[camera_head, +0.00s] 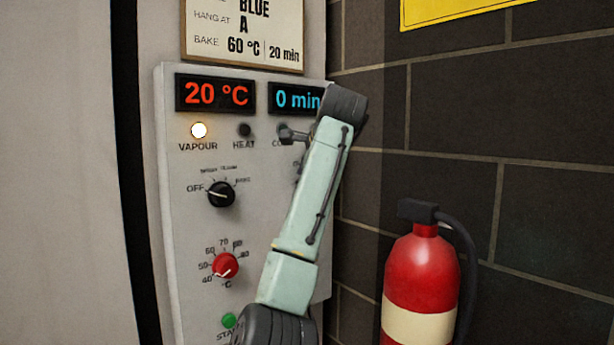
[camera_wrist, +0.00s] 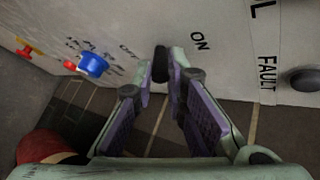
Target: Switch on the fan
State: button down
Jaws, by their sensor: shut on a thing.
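The grey control panel (camera_head: 185,300) stands upright in the head view. In the wrist view a small black switch (camera_wrist: 160,64) sits on it between the words OFF and ON. My gripper (camera_wrist: 168,72) has its purple-padded fingers closed on this black switch at their tips. I cannot tell from its angle which position the switch is in. In the head view my arm covers the right side of the panel and hides the switch and most of my gripper.
A black mode knob (camera_head: 221,194), red temperature knob (camera_head: 225,265) and green start button (camera_head: 229,320) are left of my arm. The VAPOUR lamp (camera_head: 199,130) is lit. A blue knob (camera_wrist: 92,65) lies near my fingers. A fire extinguisher (camera_head: 420,280) stands right, before a dark block wall.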

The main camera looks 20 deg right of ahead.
jog(key=shift+d+r, duration=0.15)
jog(key=c, duration=1.8)
grip_release()
jog(key=shift+d, duration=0.1)
jog(key=shift+o, duration=1)
jog(key=v, duration=1.1)
jog(key=shift+s+a+r, duration=0.2)
jog(key=shift+s+a, duration=0.05)
jog(key=shift+s, duration=0.1)
jog(key=shift+s, duration=0.1)
jog(key=shift+f, duration=0.15)
